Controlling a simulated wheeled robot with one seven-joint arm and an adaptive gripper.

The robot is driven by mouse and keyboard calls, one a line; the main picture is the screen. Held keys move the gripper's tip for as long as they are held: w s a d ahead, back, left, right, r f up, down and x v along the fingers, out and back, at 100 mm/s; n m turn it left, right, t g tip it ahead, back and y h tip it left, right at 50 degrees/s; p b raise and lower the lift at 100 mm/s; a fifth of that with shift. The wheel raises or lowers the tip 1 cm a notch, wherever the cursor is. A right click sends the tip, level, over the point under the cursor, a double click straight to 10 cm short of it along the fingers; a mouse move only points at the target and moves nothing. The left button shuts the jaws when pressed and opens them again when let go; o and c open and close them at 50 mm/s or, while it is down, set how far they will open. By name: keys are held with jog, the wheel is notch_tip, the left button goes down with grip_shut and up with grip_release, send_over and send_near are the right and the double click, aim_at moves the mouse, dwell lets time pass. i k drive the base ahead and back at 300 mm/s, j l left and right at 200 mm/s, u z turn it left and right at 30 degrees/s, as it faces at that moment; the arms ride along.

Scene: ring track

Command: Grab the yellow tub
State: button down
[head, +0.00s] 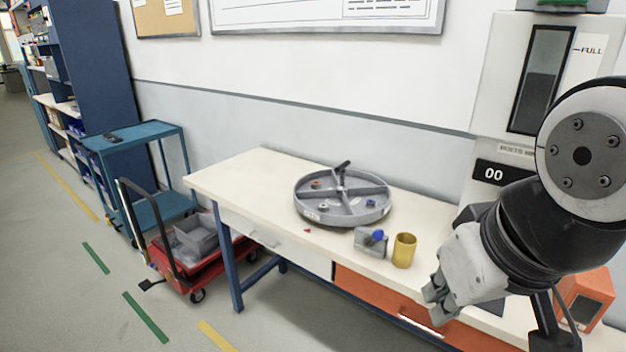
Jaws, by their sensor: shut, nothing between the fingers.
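The yellow tub (404,250) stands upright near the front edge of the white workbench, right of a small grey block with a blue knob. My gripper (432,302) is to the right of the tub and lower in the picture, apart from it, with its fingers pointing down and left. The gripper is shut and empty. My arm covers the right part of the bench.
A grey round tray (310,207) with dividers and small parts sits on the bench (235,177). The grey block (366,243) is close beside the tub. An orange box (585,298) is at the right. A red cart (178,262) and blue trolley (135,135) stand left.

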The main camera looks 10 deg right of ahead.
aim_at(406, 243)
jog(key=z, duration=0.4)
jog(key=i+j, duration=0.2)
jog(key=j, duration=0.15)
jog(key=i+j, duration=0.4)
jog(key=j, duration=0.25)
